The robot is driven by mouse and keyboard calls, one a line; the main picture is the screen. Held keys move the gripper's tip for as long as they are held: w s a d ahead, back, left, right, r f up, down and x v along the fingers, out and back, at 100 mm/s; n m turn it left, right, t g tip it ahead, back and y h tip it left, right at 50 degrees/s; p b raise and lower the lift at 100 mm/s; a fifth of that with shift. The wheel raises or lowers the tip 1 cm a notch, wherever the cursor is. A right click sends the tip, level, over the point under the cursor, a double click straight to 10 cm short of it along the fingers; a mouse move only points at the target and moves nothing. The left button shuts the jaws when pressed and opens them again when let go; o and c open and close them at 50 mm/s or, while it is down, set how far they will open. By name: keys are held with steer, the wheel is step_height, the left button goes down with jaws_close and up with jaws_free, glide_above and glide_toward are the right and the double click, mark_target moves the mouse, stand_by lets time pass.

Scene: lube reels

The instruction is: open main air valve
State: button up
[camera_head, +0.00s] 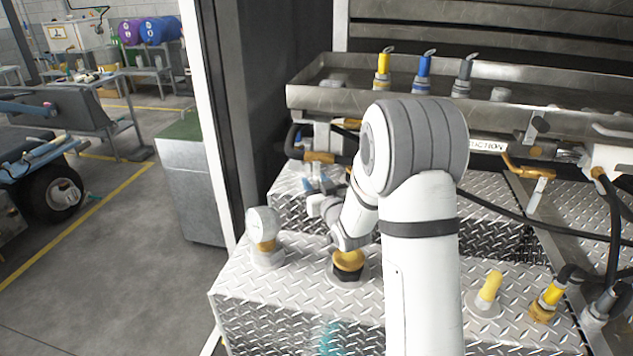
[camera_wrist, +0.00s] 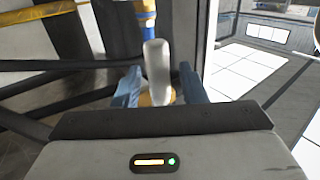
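In the wrist view, a pale grey upright lever (camera_wrist: 157,65) with an orange-yellow base stands between the two blue fingers of my gripper (camera_wrist: 160,88). The left finger is close to the lever. A small gap shows at the right finger, so the gripper looks open around it. Whether this lever is the main air valve's handle I cannot tell. In the head view, my gripper (camera_head: 318,198) is partly hidden by my own wrist and sits over the diamond-plate step. An orange-handled valve (camera_head: 319,157) is on the pipe just above it.
A white-capped fitting (camera_head: 264,235) and a yellow-topped fitting (camera_head: 348,262) stand on the diamond plate (camera_head: 270,300). A metal trough (camera_head: 330,100) with yellow, blue and grey nozzles is behind. Black hoses cross at the right. The floor at left is clear near the cabinet (camera_head: 190,190).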

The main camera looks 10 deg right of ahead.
steer(key=shift+c, duration=0.2)
jaws_close()
stand_by(0.4)
